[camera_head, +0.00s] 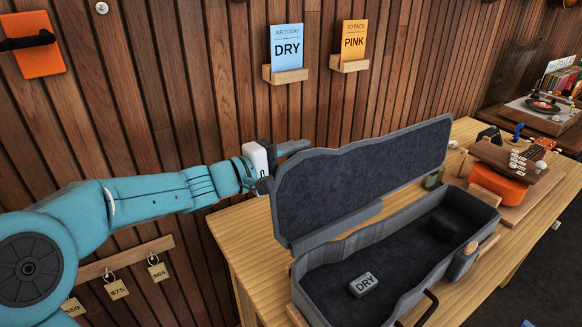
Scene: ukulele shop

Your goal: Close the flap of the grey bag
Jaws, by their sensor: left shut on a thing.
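The grey bag (395,303) lies open on the wooden table, a long case with a dark lining. Its flap (365,170) stands raised along the back side, lining facing me. My left gripper (277,166) is at the flap's upper left corner, shut on its edge. One dark finger shows above the edge; the other is mostly hidden. A small grey block marked DRY (364,284) lies inside the bag on the lining. My right gripper is out of view.
The wooden table (240,235) is bare left of the bag. The plank wall is close behind, with a blue DRY card (287,45) and an orange PINK card (353,40).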

